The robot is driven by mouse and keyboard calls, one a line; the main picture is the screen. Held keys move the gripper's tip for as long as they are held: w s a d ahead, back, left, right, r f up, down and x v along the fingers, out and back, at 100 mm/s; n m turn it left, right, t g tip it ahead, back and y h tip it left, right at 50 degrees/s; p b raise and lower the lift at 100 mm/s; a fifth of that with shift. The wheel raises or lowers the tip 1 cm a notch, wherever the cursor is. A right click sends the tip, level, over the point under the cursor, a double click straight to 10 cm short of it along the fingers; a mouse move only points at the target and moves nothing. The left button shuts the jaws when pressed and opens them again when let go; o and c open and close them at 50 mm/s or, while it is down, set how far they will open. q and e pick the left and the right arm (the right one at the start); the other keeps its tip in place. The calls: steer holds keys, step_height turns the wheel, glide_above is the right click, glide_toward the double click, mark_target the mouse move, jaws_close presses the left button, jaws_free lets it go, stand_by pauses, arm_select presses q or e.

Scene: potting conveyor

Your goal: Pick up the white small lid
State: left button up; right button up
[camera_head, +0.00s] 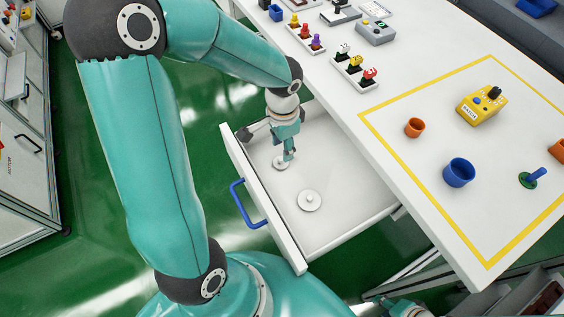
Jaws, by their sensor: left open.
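The white small lid (281,163) lies in the open white drawer (345,215), near its back left part. It is a flat disc with a knob, partly covered by my gripper. My left gripper (288,153) points down into the drawer with its fingertips at or just above this lid. It is open; whether it touches the lid I cannot tell. A larger white lid (309,202) with a small knob lies nearer the drawer front, apart from the gripper. Of my right arm only a teal part shows at the bottom edge; its fingers are hidden.
The drawer has low walls and a blue handle (238,203). Button blocks stand farther back.

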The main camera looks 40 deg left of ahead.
mark_target(281, 159)
arm_select(q)
steer(key=shift+s+a+f, duration=0.1)
steer(key=shift+f, duration=1.35)
steer(key=shift+s+a+f, duration=0.1)
steer(key=shift+f, duration=1.3)
steer(key=c, duration=0.8)
